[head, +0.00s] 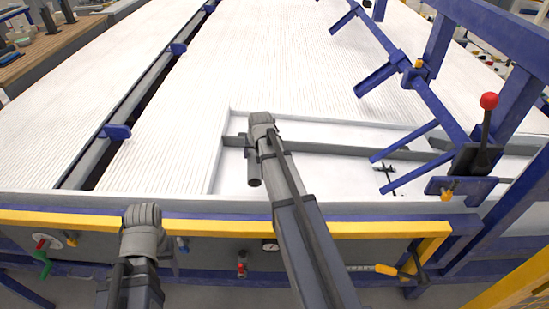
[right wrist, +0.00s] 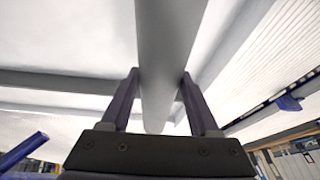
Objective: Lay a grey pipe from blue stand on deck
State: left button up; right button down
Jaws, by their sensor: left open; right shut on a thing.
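In the right wrist view, my right gripper (right wrist: 160,105) is shut on a grey pipe (right wrist: 170,45), with one finger on each side of it. The pipe runs up out of the picture. In the head view, my right arm reaches over the near edge, and its wrist hides most of the right gripper (head: 254,170); I cannot make out the pipe clearly there. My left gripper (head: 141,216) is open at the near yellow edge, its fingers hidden. The blue stand (head: 440,110) with slanted arms is at the right. The deck (head: 270,60) is white and ribbed.
A recessed frame with a grey crossbar (head: 340,150) lies under my right arm. A red-knobbed lever (head: 488,101) stands at the right. A yellow rail (head: 200,226) runs along the near edge. A dark gap with blue brackets (head: 117,131) divides the deck. The middle deck is clear.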

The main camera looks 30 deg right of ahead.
jog(key=d+f+m+b, duration=0.1)
jog(key=d+f, duration=0.1)
jog(key=d, duration=0.5)
jog(key=shift+s+d, duration=0.2)
jog(key=shift+s, duration=0.2)
notch_tip(320, 180, down, 12)
jog(key=b, duration=1.2)
jog(key=shift+f+b, duration=0.2)
jog(key=shift+b, duration=0.15)
jog(key=shift+c, duration=0.2)
grip_release()
jog(key=shift+r, duration=0.1)
